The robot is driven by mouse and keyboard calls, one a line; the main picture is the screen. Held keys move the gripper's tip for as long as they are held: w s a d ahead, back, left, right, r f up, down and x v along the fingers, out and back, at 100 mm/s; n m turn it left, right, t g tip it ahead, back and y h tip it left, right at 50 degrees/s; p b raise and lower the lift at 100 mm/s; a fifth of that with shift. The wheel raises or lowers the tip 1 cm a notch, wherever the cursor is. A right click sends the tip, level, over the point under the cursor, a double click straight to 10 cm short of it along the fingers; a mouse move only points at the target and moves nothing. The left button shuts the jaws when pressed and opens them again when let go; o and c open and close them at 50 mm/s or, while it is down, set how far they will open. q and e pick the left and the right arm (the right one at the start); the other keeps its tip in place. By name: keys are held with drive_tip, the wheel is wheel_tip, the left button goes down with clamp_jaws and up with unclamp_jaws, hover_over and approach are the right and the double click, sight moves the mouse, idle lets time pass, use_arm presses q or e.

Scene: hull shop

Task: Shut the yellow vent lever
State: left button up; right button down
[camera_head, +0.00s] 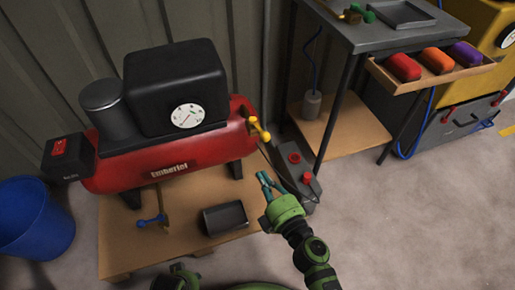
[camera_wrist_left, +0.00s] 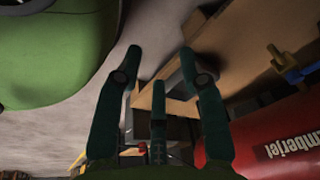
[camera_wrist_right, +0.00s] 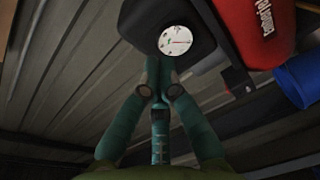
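The yellow vent lever (camera_head: 260,130) is at the right end of the red air compressor (camera_head: 165,160) in the head view, slanting down to the right. My right gripper (camera_head: 268,180) is below it and apart from it. In the right wrist view its fingertips (camera_wrist_right: 159,65) are together with nothing visible between them, below a dial gauge (camera_wrist_right: 175,41). My left gripper (camera_wrist_left: 160,53) has its fingers spread and empty in the left wrist view. The yellow lever is not clearly visible in either wrist view.
A blue-handled valve (camera_head: 152,220) is on the compressor's front, above a wooden pallet (camera_head: 125,245). A dark cylinder (camera_head: 225,218) lies there. A grey box with red knobs (camera_head: 292,172) stands just right of my right gripper. A blue bucket (camera_head: 35,218) is at left; a workbench (camera_head: 370,35) is at right.

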sight(260, 130)
use_arm(q)
drive_tip(key=r, duration=0.1)
drive_tip(key=w+r+b, duration=0.1)
drive_tip(key=r, duration=0.2)
drive_tip(key=shift+w+d+b, duration=0.1)
drive_tip(key=shift+w+b, duration=0.3)
use_arm(e)
drive_tip(key=w+a+f, duration=0.1)
drive_tip(key=w, duration=1)
drive_tip(key=shift+w+f, duration=0.15)
drive_tip(key=shift+w, duration=0.1)
drive_tip(key=shift+a, duration=0.1)
use_arm(q)
drive_tip(key=shift+f, duration=0.1)
use_arm(e)
drive_tip(key=shift+w+d+n+y, duration=0.1)
drive_tip(key=shift+d+n+y, duration=0.2)
drive_tip(key=shift+d+y, duration=0.1)
use_arm(q)
drive_tip(key=shift+s+f, duration=0.1)
use_arm(e)
drive_tip(key=shift+d+n+g+y, duration=0.2)
drive_tip(key=shift+n+g+y, duration=0.1)
